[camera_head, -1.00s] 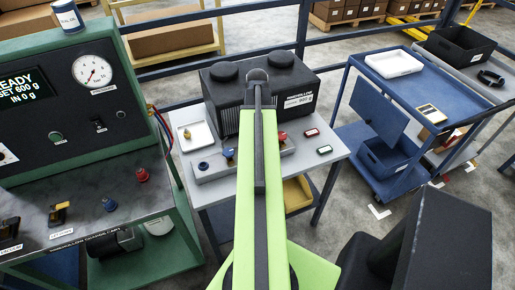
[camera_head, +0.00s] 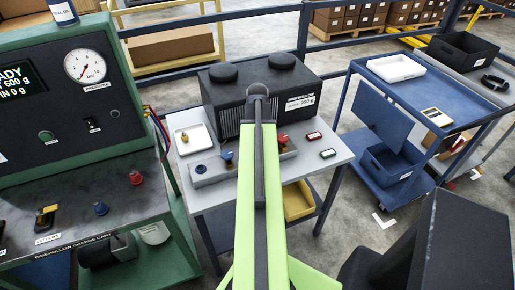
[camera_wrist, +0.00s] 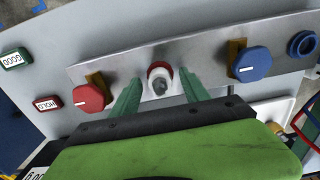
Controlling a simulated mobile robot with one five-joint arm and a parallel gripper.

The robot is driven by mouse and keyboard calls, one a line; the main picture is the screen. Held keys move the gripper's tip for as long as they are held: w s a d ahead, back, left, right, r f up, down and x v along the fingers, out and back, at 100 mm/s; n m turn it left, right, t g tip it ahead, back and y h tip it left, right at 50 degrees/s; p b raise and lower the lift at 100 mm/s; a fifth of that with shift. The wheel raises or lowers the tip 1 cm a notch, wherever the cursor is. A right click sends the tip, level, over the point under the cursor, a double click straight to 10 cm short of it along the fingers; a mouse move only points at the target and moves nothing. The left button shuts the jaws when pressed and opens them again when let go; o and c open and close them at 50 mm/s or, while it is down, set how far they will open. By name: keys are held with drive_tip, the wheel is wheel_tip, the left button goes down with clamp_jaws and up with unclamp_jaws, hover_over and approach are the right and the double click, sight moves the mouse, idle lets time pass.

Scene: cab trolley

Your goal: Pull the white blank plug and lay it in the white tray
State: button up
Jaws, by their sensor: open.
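In the wrist view, a pale grey-white plug (camera_wrist: 160,87) with a red ring behind it sits on the metal manifold bar (camera_wrist: 120,65). I take it for the white blank plug; in the head view my arm hides it. My gripper (camera_wrist: 160,92) is open, with one green finger on each side of the plug. I cannot tell whether they touch it. A small white tray (camera_head: 208,138) holding a brass fitting is on the grey bench left of my arm. Another white tray (camera_head: 396,68) is on the blue trolley at right.
A blue-handled valve (camera_wrist: 250,64) and a red-handled valve (camera_wrist: 90,97) flank the plug on the bar. A dark ribbed machine (camera_head: 262,98) stands behind. The green charge cart (camera_head: 150,170) is at left. Bare floor separates the bench and blue trolley.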

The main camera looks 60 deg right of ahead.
drive_tip(key=shift+c, duration=0.2)
idle(0.4)
clamp_jaws()
drive_tip(key=shift+r, duration=0.1)
idle(0.3)
drive_tip(key=shift+r+p, duration=2.9)
drive_tip(key=shift+p, duration=0.1)
